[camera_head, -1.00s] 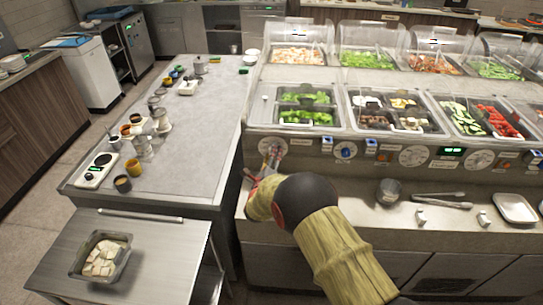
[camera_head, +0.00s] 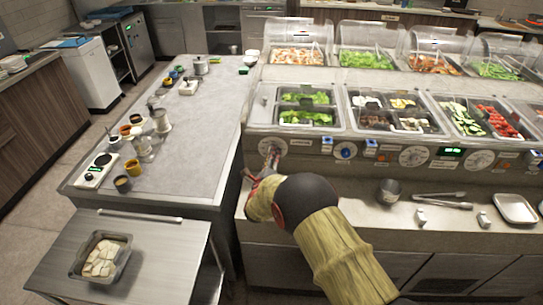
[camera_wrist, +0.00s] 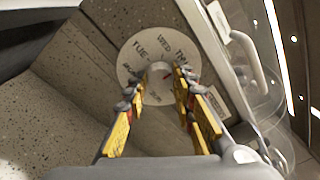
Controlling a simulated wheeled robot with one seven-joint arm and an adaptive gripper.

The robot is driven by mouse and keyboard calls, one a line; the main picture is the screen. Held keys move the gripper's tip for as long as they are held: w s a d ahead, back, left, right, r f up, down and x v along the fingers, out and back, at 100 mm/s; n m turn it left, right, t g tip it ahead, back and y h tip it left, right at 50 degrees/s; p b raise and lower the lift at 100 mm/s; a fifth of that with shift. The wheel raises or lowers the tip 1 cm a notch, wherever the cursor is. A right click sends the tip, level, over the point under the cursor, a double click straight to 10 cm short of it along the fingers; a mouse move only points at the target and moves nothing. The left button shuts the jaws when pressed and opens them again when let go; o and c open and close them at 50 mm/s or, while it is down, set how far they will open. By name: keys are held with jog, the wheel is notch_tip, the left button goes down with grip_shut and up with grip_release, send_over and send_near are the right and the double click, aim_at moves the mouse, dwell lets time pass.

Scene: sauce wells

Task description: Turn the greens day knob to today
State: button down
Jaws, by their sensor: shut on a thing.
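The greens day knob is a pale round knob (camera_wrist: 159,72) at the middle of a white dial (camera_wrist: 128,66) on the counter's front panel. The dial also shows in the head view (camera_head: 264,146), partly behind my gripper. In the wrist view TUE, WED and another day label show along its upper rim; the rest is covered or hard to read. A small red mark shows on the knob. My gripper (camera_wrist: 160,86) has its yellow-sided fingers on both sides of the knob, shut on it. My gripper (camera_head: 271,160) also reaches the dial in the head view.
Other dials, a blue knob (camera_head: 345,151) and a green lit display (camera_head: 452,151), too small to read, lie right along the panel. A metal cup (camera_head: 389,190) and tongs (camera_head: 440,204) lie on the ledge below. Food pans (camera_head: 306,111) stand above.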

jog(key=shift+f, duration=0.1)
jog(key=shift+d+m+g+y+b, duration=0.15)
jog(key=shift+m+y+b, duration=0.25)
jog(key=shift+m+b, duration=3.2)
jog(key=shift+a+m+g+y+b, duration=0.1)
jog(key=shift+m+g+y+b, duration=0.25)
jog(key=shift+m+b, duration=3.25)
jog(key=shift+m+p, duration=0.9)
jog(key=shift+m, duration=0.3)
jog(key=c, duration=1.5)
grip_release()
jog(key=shift+c, duration=0.2)
jog(key=shift+o, duration=0.3)
jog(key=shift+r, duration=0.2)
